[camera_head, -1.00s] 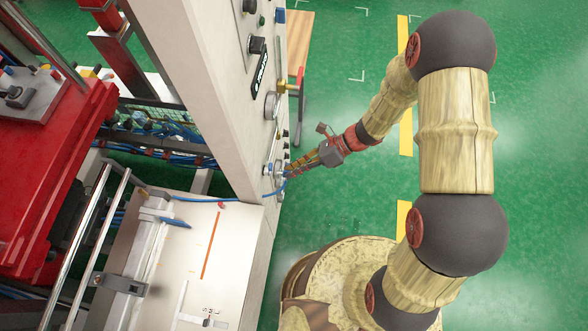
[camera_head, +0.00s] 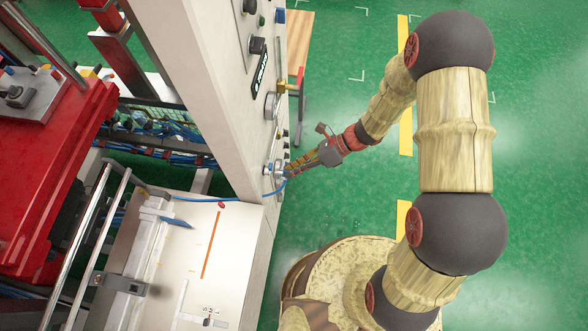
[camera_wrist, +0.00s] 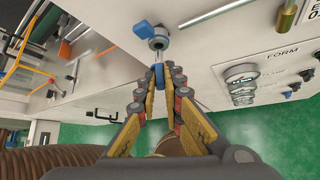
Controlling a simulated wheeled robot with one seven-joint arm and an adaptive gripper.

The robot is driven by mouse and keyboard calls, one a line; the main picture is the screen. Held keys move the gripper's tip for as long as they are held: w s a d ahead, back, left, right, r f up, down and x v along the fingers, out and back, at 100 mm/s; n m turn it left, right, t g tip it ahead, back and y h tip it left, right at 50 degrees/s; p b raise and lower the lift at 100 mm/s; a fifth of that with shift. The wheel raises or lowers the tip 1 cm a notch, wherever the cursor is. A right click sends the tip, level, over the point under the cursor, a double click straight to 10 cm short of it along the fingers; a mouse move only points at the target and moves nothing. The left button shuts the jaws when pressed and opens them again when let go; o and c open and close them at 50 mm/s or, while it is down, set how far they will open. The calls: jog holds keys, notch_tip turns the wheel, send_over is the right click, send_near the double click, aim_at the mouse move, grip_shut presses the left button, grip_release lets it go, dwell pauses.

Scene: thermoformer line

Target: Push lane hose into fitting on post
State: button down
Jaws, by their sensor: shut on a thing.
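My gripper (camera_wrist: 160,82) is shut on the blue lane hose (camera_wrist: 160,72), with a short blue piece showing between the fingertips. A round metal fitting (camera_wrist: 157,43) with a blue lever (camera_wrist: 142,29) is on the pale post, just beyond the fingertips. In the head view, my gripper (camera_head: 291,168) is close to the right face of the post (camera_head: 212,85). The hose (camera_head: 247,198) runs from the fingertips leftward over the machine top. Whether the hose end touches or enters the fitting cannot be told.
Gauges (camera_wrist: 242,80) and knobs sit on the post face near the fitting, under the word FORM. The red machine body (camera_head: 50,170) stands at left. The green floor at right is open.

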aim_at(284, 170)
jog(key=shift+w+a, duration=0.1)
jog(key=shift+a, duration=1.45)
jog(key=c, duration=1.8)
grip_release()
jog(key=shift+c, duration=0.2)
jog(key=v, duration=1.2)
jog(key=o, duration=0.3)
jog(key=o, duration=1.1)
